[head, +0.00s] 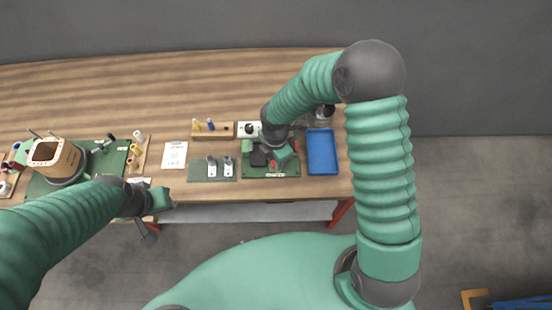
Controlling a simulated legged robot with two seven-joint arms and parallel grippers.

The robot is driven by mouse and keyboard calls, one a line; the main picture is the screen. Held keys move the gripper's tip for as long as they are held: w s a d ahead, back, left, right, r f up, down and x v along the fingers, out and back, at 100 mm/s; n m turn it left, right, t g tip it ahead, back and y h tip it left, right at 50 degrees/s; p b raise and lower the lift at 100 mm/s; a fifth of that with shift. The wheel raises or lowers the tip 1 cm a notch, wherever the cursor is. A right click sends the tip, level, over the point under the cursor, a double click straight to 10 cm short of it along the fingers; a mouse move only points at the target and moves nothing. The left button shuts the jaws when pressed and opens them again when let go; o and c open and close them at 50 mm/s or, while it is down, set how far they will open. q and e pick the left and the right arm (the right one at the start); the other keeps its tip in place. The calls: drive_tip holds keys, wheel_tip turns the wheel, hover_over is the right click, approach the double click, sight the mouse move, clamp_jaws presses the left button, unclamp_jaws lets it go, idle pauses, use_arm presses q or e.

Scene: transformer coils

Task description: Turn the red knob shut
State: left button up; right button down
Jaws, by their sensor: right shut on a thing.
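My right gripper (274,164) reaches down over a small green board (288,173) near the table's front edge. A bit of red (273,165) shows right at its fingertips, and I take this for the red knob; the gripper is shut on it and covers most of it. Another small red part (297,146) shows beside the wrist, at the right. A black block and a green cylinder (247,146) are on the same board. My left gripper (152,212) hangs at the table's front edge, away from the board; its jaw opening is not clear.
A blue tray (321,152) lies right of the board. A grey-green plate (200,177) with two light metal parts and a white sheet (175,155) lie to the left. A wound coil (54,160) stands far left. The back of the wooden table (150,85) is clear.

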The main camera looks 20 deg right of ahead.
drive_tip(key=m, duration=0.4)
drive_tip(key=shift+a+p, duration=0.2)
drive_tip(key=shift+p, duration=0.1)
drive_tip(key=m, duration=0.4)
drive_tip(key=shift+r+m, duration=0.1)
drive_tip(key=shift+m, duration=0.2)
drive_tip(key=m, duration=0.4)
drive_tip(key=shift+w+p, duration=0.1)
drive_tip(key=shift+p, duration=0.2)
drive_tip(key=shift+w+r+m, duration=0.1)
drive_tip(key=shift+w+m, duration=0.05)
drive_tip(key=shift+m, duration=1.95)
drive_tip(key=c, duration=1.5)
unclamp_jaws()
drive_tip(key=shift+c, duration=0.2)
drive_tip(key=o, duration=0.4)
